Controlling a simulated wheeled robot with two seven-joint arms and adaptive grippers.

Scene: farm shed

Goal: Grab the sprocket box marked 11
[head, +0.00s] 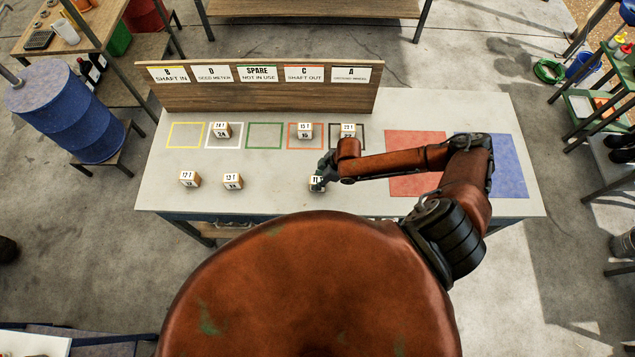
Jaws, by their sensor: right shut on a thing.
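A small box (315,185) with a white label, on which "11" seems to show, sits near the front middle of the grey table (270,187). My right gripper (320,181) is at this box, shut on it, and hides part of it. The box looks to be at table level; I cannot tell whether it is lifted. My left gripper is not in view.
Other labelled boxes stand at front left (189,179), (232,181) and in the white (221,130), orange (305,131) and black (348,131) outlines. The yellow (185,135) and green (264,136) outlines are empty. A signboard (260,98) stands behind. Red (410,150) and blue (508,170) areas lie right.

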